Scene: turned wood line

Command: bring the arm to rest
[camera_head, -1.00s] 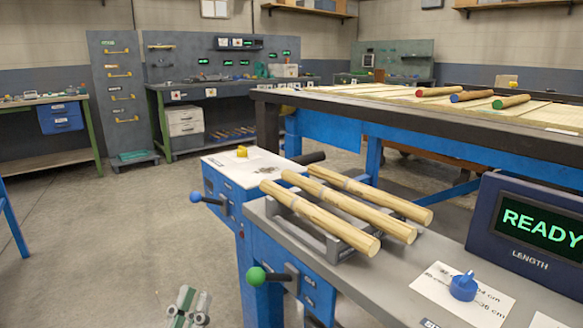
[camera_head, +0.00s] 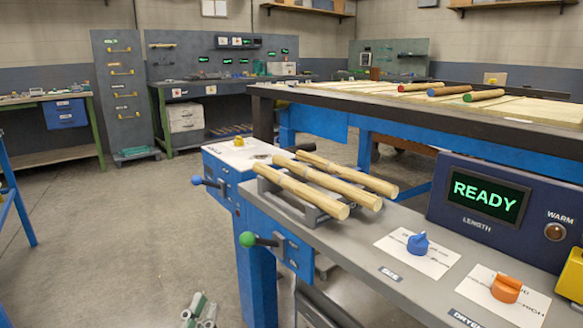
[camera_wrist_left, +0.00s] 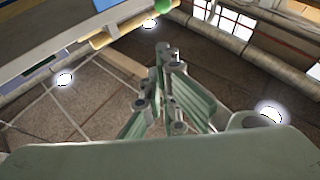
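My left gripper (camera_head: 200,312) shows at the bottom edge of the head view, low over the floor and left of the bench leg. Only its grey-green finger ends show there, and it holds nothing that I can see. Its fingers also show in the left wrist view (camera_wrist_left: 168,95), with nothing visible between them; how far apart they are is unclear. My right gripper is not in view.
Several turned rods (camera_head: 330,182) lie on a rack on the grey bench (camera_head: 350,240). A panel reading READY (camera_head: 487,197), a blue knob (camera_head: 418,244) and an orange knob (camera_head: 506,288) are at right. Lever knobs (camera_head: 247,239) jut out left. Floor at left is clear.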

